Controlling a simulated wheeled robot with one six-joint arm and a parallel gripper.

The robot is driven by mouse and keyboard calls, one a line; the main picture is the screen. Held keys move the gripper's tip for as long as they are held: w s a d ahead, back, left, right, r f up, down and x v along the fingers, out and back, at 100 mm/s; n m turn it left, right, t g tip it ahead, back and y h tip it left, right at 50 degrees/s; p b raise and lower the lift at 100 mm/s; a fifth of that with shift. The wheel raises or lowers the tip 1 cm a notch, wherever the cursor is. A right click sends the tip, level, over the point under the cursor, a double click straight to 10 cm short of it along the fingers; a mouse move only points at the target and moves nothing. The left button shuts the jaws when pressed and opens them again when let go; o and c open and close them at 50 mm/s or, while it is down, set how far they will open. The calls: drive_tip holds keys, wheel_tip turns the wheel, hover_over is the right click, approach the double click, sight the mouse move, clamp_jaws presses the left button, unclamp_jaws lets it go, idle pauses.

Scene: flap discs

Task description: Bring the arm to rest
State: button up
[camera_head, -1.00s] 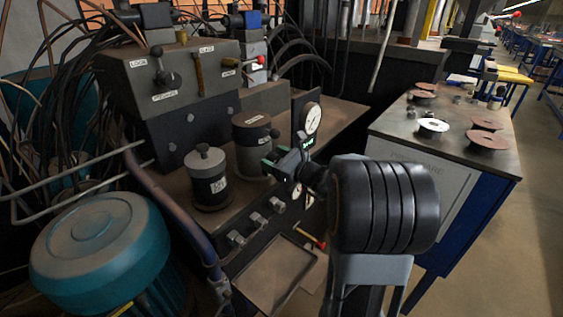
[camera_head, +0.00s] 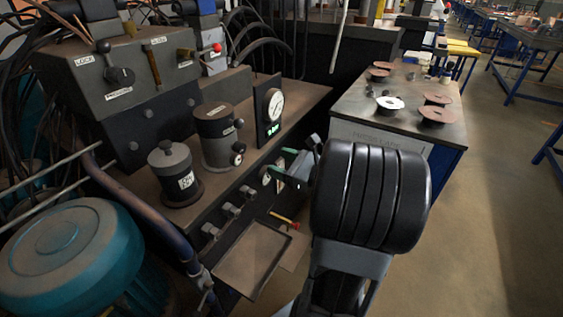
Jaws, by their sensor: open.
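My gripper (camera_head: 279,169) is in the middle of the head view, with green-tipped fingers that are open. It points left, in front of the machine's front panel and below the round gauge (camera_head: 273,104). I see nothing held between the fingers, though the thick black part of my arm hides some of the gripper's right side. Several brown flap discs (camera_head: 437,115) and one pale disc (camera_head: 390,102) lie on the workbench (camera_head: 347,112) at the upper right, apart from the gripper.
A hydraulic machine with a lever box (camera_head: 130,75), two dark cylinders (camera_head: 217,137) and a tray (camera_head: 250,262) stands close on the left. A teal motor (camera_head: 75,250) is at lower left. Open floor (camera_head: 490,220) lies to the right.

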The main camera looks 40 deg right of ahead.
idle(0.5)
drive_tip(key=s+a+r+n+g+y+p, duration=0.1)
drive_tip(key=s+a+r+n+g+p, duration=0.25)
drive_tip(key=a+n+g+p, duration=0.35)
drive_tip(key=s+a+r+n+g+p, duration=0.2)
drive_tip(key=a+r+n+g+p, duration=0.3)
drive_tip(key=a+n+p, duration=0.3)
drive_tip(key=s+a+r+n+h+p, duration=0.1)
drive_tip(key=s+r+n+h+p, duration=0.3)
drive_tip(key=r+n+h+p, duration=0.4)
wheel_tip(320, 180, up, 3)
drive_tip(key=n+p, duration=0.2)
drive_tip(key=n, duration=0.4)
drive_tip(key=shift+s+a+g+h, duration=0.2)
drive_tip(key=shift+a+g+h, duration=0.1)
drive_tip(key=shift+g, duration=0.1)
drive_tip(key=shift+r, duration=0.1)
drive_tip(key=shift+c, duration=0.2)
